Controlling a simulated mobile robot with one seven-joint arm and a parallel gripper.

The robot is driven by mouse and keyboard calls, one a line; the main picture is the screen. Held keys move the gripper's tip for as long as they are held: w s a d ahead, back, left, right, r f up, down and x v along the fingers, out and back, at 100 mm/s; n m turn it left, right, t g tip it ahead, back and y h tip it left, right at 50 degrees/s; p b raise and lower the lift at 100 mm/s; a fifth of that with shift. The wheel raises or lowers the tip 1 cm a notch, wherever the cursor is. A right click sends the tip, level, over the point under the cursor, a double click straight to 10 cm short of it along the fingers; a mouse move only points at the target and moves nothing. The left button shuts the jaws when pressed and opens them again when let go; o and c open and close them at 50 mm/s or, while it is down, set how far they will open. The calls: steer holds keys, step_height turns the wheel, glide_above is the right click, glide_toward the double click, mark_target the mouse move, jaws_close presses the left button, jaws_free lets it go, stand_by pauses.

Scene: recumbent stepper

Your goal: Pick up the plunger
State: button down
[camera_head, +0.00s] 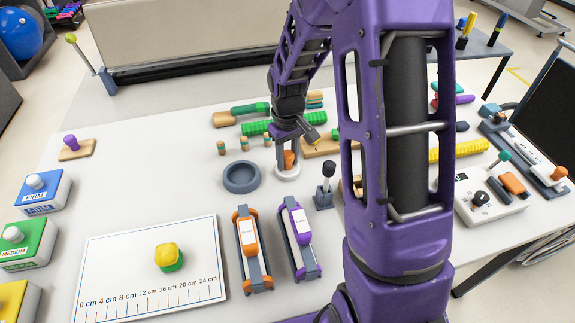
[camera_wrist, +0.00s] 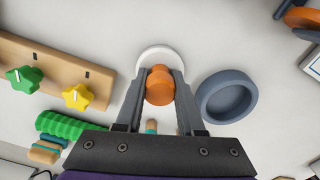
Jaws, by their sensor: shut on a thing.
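The plunger has an orange knob (camera_head: 289,160) and a round white base (camera_head: 287,174). It stands upright near the middle of the table in the head view. In the wrist view the orange knob (camera_wrist: 160,88) is between the two fingers, with part of the white base (camera_wrist: 156,52) showing behind it. My gripper (camera_wrist: 160,76) is shut on the knob. In the head view my gripper (camera_head: 291,146) comes down from above and partly covers the plunger. I cannot tell whether the base touches the table.
A grey ring-shaped dish (camera_head: 241,189) lies close to the plunger's left. A small dark post (camera_head: 325,185) stands to its right. Orange (camera_head: 252,250) and purple (camera_head: 299,238) framed devices lie in front. A wooden board with star knobs (camera_wrist: 45,70) is nearby. Bare table shows at left.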

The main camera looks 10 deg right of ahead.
mark_target(287, 154)
step_height(287, 154, up, 10)
steer(key=shift+r+p, duration=0.1)
steer(key=shift+p, duration=0.9)
steer(key=c, duration=1)
jaws_free()
steer(key=shift+c, duration=0.2)
jaws_close()
steer(key=shift+a, duration=0.1)
